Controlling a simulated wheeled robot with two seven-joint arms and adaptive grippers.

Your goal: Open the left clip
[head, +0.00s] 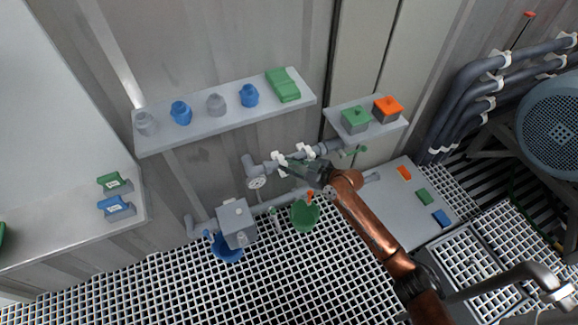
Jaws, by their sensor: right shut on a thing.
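A grey horizontal membrane vessel (328,147) runs along the wall below the shelves, with a round gauge (257,182) at its left end. White clips sit on it: the left clip (279,159) and another clip (306,152) to its right. My right gripper (293,167) reaches in from the lower right on a copper-coloured arm. Its fingers are at the left clip and shut on it; they partly cover the clip, so its exact position is hard to see. My left gripper is not in view.
A shelf (205,124) with blue and grey caps and a green block is above the vessel. A smaller shelf (395,127) holds a green and an orange box. A green funnel (305,215), a grey box (237,222) and a blue bowl (228,250) are below. Grating floor is mostly clear.

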